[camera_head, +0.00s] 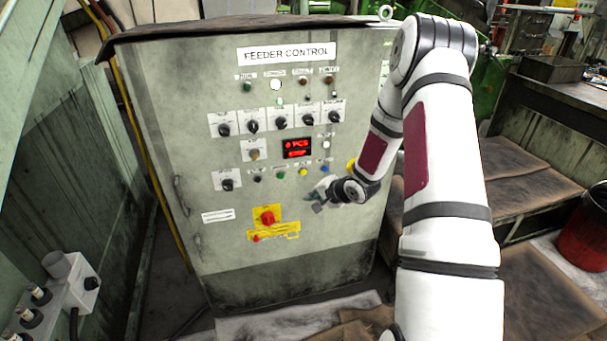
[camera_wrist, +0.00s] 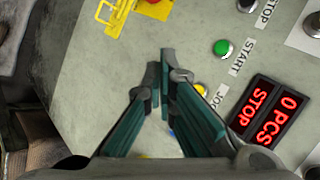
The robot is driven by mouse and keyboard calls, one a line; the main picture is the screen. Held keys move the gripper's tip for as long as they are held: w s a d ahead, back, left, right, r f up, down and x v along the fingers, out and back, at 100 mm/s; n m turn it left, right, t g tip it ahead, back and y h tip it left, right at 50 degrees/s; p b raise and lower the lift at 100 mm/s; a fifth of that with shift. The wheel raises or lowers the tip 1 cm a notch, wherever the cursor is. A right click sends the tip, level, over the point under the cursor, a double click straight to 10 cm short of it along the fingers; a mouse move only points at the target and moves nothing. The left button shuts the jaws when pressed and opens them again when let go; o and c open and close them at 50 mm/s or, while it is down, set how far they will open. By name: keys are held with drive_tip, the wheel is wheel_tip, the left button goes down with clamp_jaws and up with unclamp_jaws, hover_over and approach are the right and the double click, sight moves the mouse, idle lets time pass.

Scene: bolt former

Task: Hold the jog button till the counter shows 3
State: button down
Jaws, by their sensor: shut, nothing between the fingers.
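The yellow jog button (camera_head: 303,172) sits in the lower button row of the grey feeder control cabinet. In the wrist view the yellow button (camera_wrist: 201,87) is beside the JOG label and partly hidden by a finger. The counter display (camera_head: 296,148) reads 0 PCS above STOP in red in the wrist view (camera_wrist: 265,112). My gripper (camera_head: 311,198) is shut and empty, just below the button row in the head view. In the wrist view its fingertips (camera_wrist: 167,72) lie beside the yellow button; I cannot tell how far they are from the panel.
A green START button (camera_wrist: 221,47) and a black STOP button (camera_wrist: 246,6) are near the jog button. A blue button (camera_head: 325,169) is right of it. A red bin (camera_head: 585,235) stands far right.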

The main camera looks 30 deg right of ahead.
sight(303, 172)
drive_tip(key=shift+w+d+b, duration=0.4)
drive_tip(key=shift+w+b, duration=0.1)
drive_tip(key=shift+w, duration=0.9)
drive_tip(key=shift+w+d+b, duration=0.45)
drive_tip(key=shift+w, duration=0.95)
drive_tip(key=shift+w+d+b, duration=0.4)
drive_tip(key=shift+w+b, duration=0.1)
drive_tip(key=shift+w, duration=0.9)
drive_tip(key=shift+w, duration=0.1)
drive_tip(key=shift+w+d, duration=0.1)
drive_tip(key=shift+w, duration=0.2)
